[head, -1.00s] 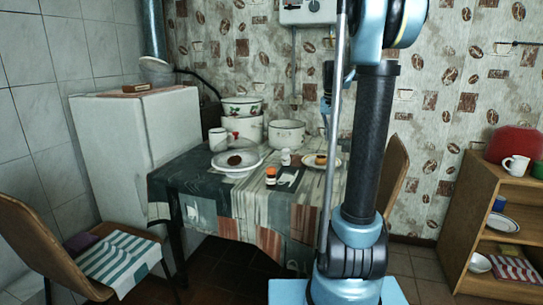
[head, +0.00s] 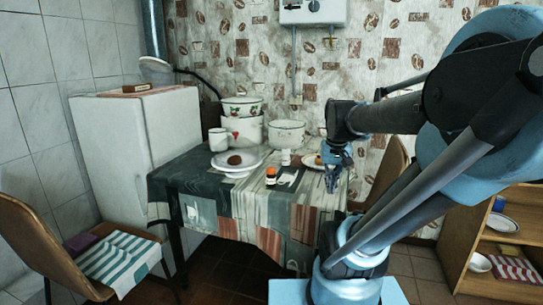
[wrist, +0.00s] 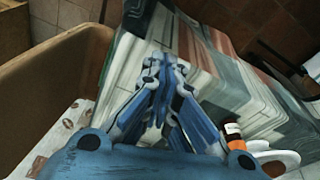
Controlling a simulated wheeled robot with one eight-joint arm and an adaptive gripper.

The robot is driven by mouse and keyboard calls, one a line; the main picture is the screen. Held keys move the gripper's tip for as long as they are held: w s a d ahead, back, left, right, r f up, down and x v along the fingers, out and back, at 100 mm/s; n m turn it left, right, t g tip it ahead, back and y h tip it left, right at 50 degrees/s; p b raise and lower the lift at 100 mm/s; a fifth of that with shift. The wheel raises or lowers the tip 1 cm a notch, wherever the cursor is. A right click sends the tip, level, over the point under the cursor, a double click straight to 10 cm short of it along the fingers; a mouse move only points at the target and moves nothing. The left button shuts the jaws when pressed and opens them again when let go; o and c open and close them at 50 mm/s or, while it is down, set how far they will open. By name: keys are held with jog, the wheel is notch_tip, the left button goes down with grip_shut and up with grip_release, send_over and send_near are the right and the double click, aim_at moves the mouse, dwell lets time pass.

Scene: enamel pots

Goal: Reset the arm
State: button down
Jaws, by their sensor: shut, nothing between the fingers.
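My gripper (head: 333,188) hangs in front of the table's right side in the head view, its fingers pointing down. In the wrist view my gripper (wrist: 160,62) has its blue fingers drawn together at the tips, with nothing between them. My arm is bent over from the right side of the picture. The table (head: 200,180) has a grey-green and patterned cloth, which also shows under the fingers in the wrist view (wrist: 205,70).
A chair (head: 393,160) is close behind my gripper. A wooden shelf (head: 456,262) stands right; another chair (head: 40,240) is left.

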jog(key=s+f, duration=0.9)
jog(key=shift+a+n, duration=0.25)
jog(key=shift+n, duration=0.15)
